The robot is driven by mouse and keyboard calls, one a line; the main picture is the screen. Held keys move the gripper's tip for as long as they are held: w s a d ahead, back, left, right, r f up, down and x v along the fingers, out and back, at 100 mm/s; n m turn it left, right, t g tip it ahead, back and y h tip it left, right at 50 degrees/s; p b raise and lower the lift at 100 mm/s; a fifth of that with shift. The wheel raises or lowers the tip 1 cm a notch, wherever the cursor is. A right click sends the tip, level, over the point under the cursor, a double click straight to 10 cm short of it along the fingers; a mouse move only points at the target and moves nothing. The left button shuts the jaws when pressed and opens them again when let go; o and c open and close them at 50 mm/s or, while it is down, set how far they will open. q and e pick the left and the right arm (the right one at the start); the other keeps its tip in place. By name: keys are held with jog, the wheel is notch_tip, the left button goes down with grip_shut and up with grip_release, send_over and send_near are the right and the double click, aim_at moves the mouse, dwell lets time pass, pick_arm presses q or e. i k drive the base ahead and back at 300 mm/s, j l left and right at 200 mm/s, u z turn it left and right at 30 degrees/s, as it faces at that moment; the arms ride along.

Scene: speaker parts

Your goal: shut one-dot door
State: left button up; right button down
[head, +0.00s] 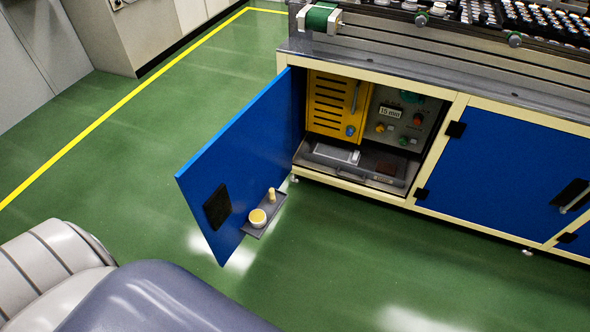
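A blue cabinet door (240,150) stands wide open at the left end of a cream-framed cabinet, in the middle of the head view. It is hinged at its far edge and swings out over the floor. A black handle plate (217,207) is near its free edge. A small grey shelf on its inner face holds a round tan-topped item (257,218) and a small peg-like item (271,196). I cannot make out a dot marking on the door. Neither of my grippers is in view.
The open cabinet shows a yellow vented panel (332,105), a grey control panel (398,118) and a dark tray (352,166). A shut blue door (500,175) is to the right. A conveyor (450,40) runs above. Green floor (350,255) in front is clear.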

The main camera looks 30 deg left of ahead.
aim_at(231, 177)
jog(key=j+z, duration=0.4)
jog(key=j, duration=0.4)
jog(key=k+j+z, duration=0.1)
jog(key=j+z, duration=0.25)
jog(key=j, duration=0.45)
jog(key=k+j, duration=0.1)
jog(key=j, duration=0.85)
jog(key=k+j, duration=0.15)
jog(key=j, duration=0.35)
jog(key=k+j, duration=0.1)
jog(key=j, duration=0.85)
jog(key=k, duration=0.05)
